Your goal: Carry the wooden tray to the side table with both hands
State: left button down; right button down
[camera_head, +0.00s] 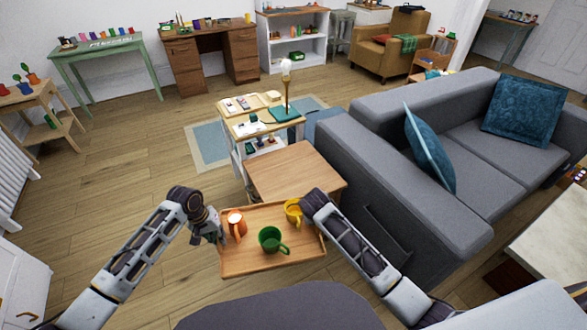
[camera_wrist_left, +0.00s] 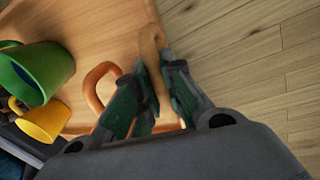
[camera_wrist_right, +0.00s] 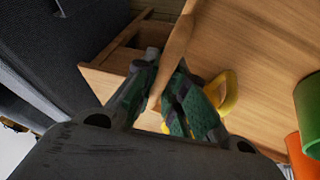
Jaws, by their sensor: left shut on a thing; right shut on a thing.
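The wooden tray (camera_head: 255,264) is held in front of me. It carries an orange mug (camera_head: 236,224), a green mug (camera_head: 271,240) and a yellow mug (camera_head: 293,212), all upright. My left gripper (camera_head: 218,233) is shut on the tray's left rim, which shows between its fingers in the left wrist view (camera_wrist_left: 150,92). My right gripper (camera_wrist_right: 164,95) is shut on the tray's right rim; in the head view my forearm hides its fingers. A bare wooden side table (camera_head: 298,170) stands just beyond the tray's far edge. I cannot tell whether they touch.
A grey sofa (camera_head: 385,190) with blue cushions stands close on the right. A small shelf table (camera_head: 240,128) with a lamp and books is behind the side table. A dark grey rounded surface (camera_head: 275,308) is at the bottom. Open wooden floor (camera_head: 120,190) lies left.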

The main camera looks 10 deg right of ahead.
aim_at(292, 171)
jog(key=i+l, duration=0.4)
jog(key=i, duration=0.2)
jog(key=i+l, duration=0.45)
jog(key=i, duration=0.1)
